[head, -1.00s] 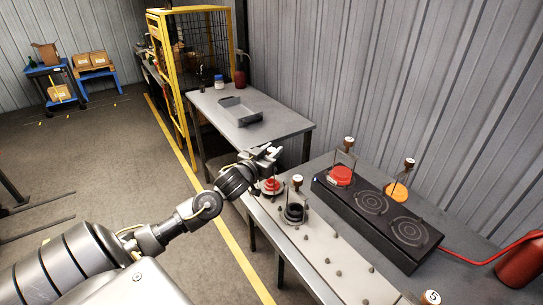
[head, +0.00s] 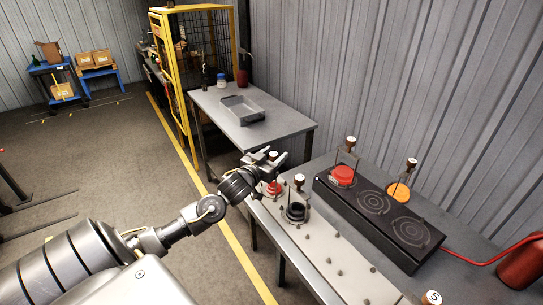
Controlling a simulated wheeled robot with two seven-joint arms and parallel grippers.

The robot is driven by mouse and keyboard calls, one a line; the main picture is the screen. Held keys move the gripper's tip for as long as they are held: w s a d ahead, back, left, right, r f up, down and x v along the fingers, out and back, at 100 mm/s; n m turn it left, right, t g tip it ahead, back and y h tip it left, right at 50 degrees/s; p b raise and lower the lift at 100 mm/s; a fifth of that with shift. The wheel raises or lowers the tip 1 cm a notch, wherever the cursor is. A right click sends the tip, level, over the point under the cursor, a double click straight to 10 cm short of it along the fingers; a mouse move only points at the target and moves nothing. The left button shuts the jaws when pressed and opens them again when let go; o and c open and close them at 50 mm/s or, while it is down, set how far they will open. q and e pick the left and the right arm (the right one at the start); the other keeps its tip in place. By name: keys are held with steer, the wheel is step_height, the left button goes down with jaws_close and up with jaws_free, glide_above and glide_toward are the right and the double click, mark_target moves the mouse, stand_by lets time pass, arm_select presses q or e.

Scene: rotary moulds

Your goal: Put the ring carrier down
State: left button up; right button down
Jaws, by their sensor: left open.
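A ring carrier with a red ring (head: 273,188) stands at the far left end of the light grey strip on the bench. My left gripper (head: 274,157) is open at the top of this carrier and hides most of its handle. I cannot tell whether the fingers touch the knob. A carrier with a dark ring (head: 296,212) stands upright just in front of it, apart from the gripper. Carriers with a red ring (head: 343,174) and an orange ring (head: 399,191) are at the black plate unit. My right gripper is out of view.
The black plate unit (head: 408,232) has bare round plates. Small dark pegs (head: 340,272) dot the light strip. A numbered knob (head: 432,298) is at the bottom edge. A grey tray (head: 243,109) lies on the back table (head: 283,122). A red cylinder (head: 521,267) stands right.

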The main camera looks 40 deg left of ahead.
arm_select(q)
steer(key=s+d+b, duration=0.1)
steer(key=s+b, duration=0.1)
steer(key=s, duration=1)
steer(key=shift+r, duration=0.15)
steer(key=shift+d, duration=0.1)
